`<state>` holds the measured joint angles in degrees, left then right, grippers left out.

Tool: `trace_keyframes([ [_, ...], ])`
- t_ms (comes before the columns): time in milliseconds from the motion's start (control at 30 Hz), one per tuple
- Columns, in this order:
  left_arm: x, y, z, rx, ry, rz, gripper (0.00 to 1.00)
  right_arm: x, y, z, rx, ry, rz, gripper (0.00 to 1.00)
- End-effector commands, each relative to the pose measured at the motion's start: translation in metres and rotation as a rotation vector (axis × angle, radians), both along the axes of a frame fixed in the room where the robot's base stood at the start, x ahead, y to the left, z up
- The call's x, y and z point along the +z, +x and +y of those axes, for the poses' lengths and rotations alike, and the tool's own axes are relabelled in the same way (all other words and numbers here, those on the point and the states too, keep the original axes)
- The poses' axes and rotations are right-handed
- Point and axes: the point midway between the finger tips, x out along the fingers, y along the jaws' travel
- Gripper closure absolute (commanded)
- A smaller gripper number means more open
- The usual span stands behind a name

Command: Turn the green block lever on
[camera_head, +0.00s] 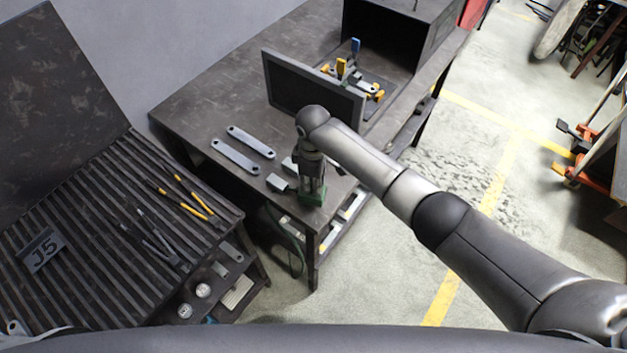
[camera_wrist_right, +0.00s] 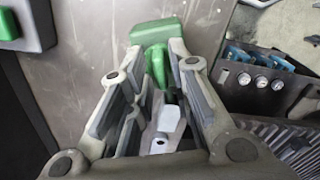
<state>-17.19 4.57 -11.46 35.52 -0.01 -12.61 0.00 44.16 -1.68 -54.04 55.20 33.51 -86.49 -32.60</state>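The green block (camera_head: 313,196) sits near the front corner of the dark workbench, under my right gripper (camera_head: 312,180), which points down at it and hides part of it. In the right wrist view the green block (camera_wrist_right: 157,30) lies just beyond the fingertips. Its green lever (camera_wrist_right: 157,64) reaches back between the two fingers of my right gripper (camera_wrist_right: 156,72). The fingers are apart, one on each side of the lever; contact cannot be made out. A pale grey piece (camera_wrist_right: 170,122) shows between the fingers. My left gripper is not in view.
Grey flat brackets (camera_head: 237,156) and a small grey part (camera_head: 278,183) lie on the workbench (camera_head: 200,112) left of the gripper. A dark upright panel (camera_head: 312,95) stands behind it. A slatted table (camera_head: 90,220) with tools stands at left.

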Motion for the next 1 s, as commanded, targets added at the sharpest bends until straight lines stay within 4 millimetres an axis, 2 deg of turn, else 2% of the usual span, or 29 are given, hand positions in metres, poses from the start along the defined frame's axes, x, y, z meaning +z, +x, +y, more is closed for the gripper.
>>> trace_keyframes([
  [333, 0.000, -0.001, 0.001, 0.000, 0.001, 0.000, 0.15, 0.000, -0.001, 0.000, 0.000, -0.001, 0.001, 0.70],
  [467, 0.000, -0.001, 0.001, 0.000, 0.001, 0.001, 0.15, 0.007, 0.000, 0.000, 0.000, 0.000, 0.000, 0.70],
  [567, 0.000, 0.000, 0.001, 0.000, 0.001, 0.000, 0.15, 0.020, 0.000, 0.000, 0.001, 0.002, -0.001, 0.70],
  [800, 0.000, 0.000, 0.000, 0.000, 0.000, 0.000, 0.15, 0.072, 0.001, 0.000, 0.001, 0.001, -0.002, 0.70],
  [1000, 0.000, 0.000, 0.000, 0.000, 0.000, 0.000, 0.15, 0.106, 0.000, 0.000, 0.001, 0.001, -0.001, 0.70],
])
